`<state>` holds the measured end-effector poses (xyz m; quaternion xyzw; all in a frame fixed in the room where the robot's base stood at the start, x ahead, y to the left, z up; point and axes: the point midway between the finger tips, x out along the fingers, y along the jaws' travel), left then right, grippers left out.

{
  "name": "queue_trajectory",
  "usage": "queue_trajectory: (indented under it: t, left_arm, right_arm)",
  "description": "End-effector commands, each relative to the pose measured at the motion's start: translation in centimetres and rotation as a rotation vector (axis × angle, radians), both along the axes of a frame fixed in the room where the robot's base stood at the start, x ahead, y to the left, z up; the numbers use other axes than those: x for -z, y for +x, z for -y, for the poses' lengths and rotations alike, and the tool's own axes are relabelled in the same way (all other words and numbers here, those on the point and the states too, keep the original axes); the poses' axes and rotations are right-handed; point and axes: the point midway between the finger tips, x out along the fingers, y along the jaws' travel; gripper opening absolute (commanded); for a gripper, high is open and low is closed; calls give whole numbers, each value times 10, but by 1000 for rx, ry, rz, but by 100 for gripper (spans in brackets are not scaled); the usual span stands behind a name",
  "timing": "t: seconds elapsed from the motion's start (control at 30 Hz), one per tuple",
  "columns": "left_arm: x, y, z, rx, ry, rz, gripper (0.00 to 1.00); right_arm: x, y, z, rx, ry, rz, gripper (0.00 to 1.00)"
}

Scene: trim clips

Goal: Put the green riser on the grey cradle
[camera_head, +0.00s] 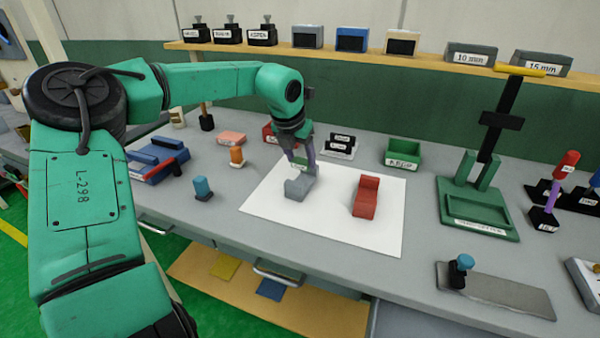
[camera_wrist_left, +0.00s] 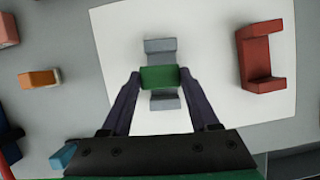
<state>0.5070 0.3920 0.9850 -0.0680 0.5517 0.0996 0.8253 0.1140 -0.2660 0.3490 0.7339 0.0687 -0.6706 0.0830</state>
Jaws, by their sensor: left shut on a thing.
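My left gripper (camera_head: 303,168) is shut on the green riser (camera_wrist_left: 159,77), a small block between its two fingertips in the left wrist view. The grey cradle (camera_head: 298,188) stands on the white sheet (camera_head: 328,228). In the left wrist view, the cradle (camera_wrist_left: 160,46) shows on both sides of the riser, which covers its middle. I cannot tell whether the riser touches the cradle or hangs just above it. The fingers hide most of the riser in the head view. My right gripper is not in view.
A red cradle (camera_head: 367,198) stands right of the grey one on the sheet. A blue-topped piece (camera_head: 203,188) and an orange piece (camera_head: 237,157) stand to the left. A green press-like stand (camera_head: 478,215) is at the right. The sheet's front part is clear.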

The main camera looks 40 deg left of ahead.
Motion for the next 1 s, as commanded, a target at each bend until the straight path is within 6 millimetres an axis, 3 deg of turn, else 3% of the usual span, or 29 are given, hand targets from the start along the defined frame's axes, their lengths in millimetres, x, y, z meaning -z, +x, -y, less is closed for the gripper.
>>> queue_trajectory:
  t: [0.23,0.63,0.67,0.7,1.0]
  left_arm:
    - [43,0,1,2,0,-2,8]
    - [52,0,0,1,1,1,8]
    - [50,0,0,1,1,1,72]
    - [50,0,0,1,1,1,88]
    - [49,0,0,1,1,1,91]
  right_arm:
    - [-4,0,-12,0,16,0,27]
    - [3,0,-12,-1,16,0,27]
    - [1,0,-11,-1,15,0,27]
    - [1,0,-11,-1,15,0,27]
    - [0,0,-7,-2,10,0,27]
